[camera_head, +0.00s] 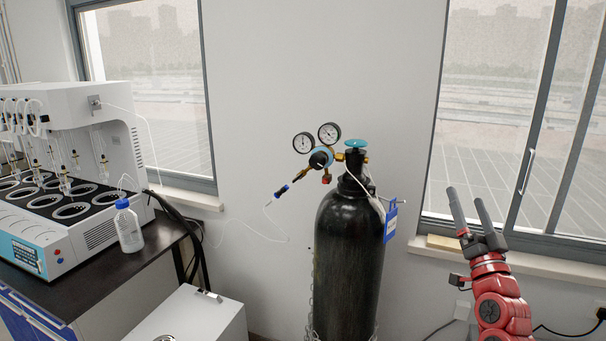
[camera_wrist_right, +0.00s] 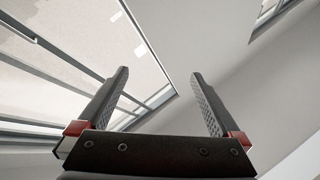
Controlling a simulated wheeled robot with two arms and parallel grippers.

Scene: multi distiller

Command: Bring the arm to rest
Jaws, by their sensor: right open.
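My right gripper (camera_head: 467,207) is at the right of the head view, at the end of my red arm, raised in front of the right window. Its two dark fingers point up and stand apart with nothing between them. In the right wrist view the gripper (camera_wrist_right: 160,90) shows both fingers spread wide, with only window and wall behind them. It touches nothing that I can see. My left gripper is not in view.
A black gas cylinder (camera_head: 348,255) with a regulator and gauges (camera_head: 320,157) stands left of my right arm. A white distiller (camera_head: 75,165) and a blue-capped bottle (camera_head: 128,226) stand on the dark bench (camera_head: 110,272). A white box (camera_head: 195,318) is at the bottom. The right window (camera_head: 535,120) is behind my gripper.

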